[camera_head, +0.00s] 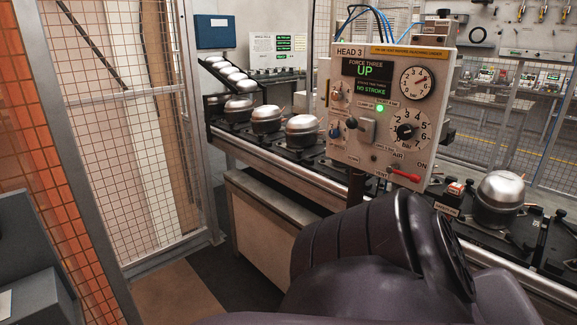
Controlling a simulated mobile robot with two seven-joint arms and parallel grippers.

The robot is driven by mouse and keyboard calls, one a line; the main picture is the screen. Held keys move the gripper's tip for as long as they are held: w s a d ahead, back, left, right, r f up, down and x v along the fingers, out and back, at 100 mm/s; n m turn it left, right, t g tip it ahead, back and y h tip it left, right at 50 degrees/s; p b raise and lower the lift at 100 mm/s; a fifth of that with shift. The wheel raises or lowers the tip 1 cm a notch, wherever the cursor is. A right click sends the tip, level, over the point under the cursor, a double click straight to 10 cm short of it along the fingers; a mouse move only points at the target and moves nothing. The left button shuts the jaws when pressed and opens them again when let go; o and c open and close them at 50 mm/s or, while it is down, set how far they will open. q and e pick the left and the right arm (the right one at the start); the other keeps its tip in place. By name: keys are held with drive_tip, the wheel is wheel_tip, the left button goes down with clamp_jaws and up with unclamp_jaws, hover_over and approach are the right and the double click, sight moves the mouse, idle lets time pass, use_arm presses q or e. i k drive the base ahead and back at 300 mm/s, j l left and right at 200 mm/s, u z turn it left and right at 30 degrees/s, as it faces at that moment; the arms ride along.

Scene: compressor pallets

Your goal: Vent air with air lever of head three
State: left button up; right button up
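The HEAD 3 control panel (349,94) stands upright above the conveyor, right of centre. Its air lever (405,175) is a red handle at the panel's lower right. The handle points right, tilted slightly down, with its end below the ON label (421,166); a small label, probably VENT, is at its left. The green display (367,71) reads FORCE THREE UP, NO STROKE. A green lamp (380,107) is lit. A large dial is above the lever. My dark arm links fill the bottom centre and right, below the panel. Neither gripper shows.
Silver-domed compressors (266,119) ride on the conveyor (290,167) behind and left of the panel; another compressor (499,199) sits at right. A mesh fence (130,110) stands at left. Open floor (185,293) shows between fence and conveyor.

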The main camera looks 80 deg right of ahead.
sight(405, 175)
drive_tip(key=z, duration=2.85)
